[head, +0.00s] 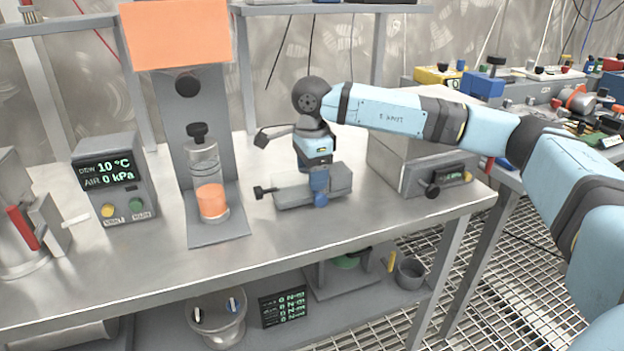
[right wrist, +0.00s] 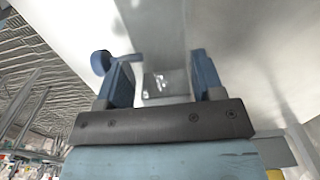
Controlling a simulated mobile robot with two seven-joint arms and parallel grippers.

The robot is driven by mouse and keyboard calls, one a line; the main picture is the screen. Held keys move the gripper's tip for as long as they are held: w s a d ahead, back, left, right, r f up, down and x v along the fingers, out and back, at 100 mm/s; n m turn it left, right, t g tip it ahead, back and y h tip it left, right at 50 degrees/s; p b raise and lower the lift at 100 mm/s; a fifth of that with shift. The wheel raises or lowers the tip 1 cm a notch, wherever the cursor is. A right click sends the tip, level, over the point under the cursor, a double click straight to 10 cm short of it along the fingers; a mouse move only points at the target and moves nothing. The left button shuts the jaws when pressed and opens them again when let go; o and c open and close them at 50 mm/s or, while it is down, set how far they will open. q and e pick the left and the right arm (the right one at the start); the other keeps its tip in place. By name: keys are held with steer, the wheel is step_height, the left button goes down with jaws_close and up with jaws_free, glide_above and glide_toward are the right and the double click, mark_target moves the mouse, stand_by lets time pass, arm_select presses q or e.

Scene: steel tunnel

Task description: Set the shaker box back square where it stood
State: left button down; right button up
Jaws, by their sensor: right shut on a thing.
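The grey shaker box (head: 337,180), a low block with a black knob on its left end, is at the steel bench (head: 130,262), near the middle. Its long side looks turned at an angle to the bench edge. I cannot tell if its underside touches the bench. My right gripper (head: 320,188) reaches down over it, shut on it with blue fingers. In the right wrist view the gripper (right wrist: 160,85) has a finger on each side of the grey body (right wrist: 160,25). A blue knob stands beside the left finger. My left gripper is not in view.
A stand with a bottle of orange liquid (head: 211,195) is close on the left. A grey unit with a display and knob (head: 425,175) is close on the right. A readout box (head: 118,175) stands further left. The bench is clear in front.

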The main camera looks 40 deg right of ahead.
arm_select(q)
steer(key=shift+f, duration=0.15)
arm_select(e)
steer(key=shift+f, duration=0.3)
steer(key=shift+f, duration=0.15)
steer(key=o, duration=1.3)
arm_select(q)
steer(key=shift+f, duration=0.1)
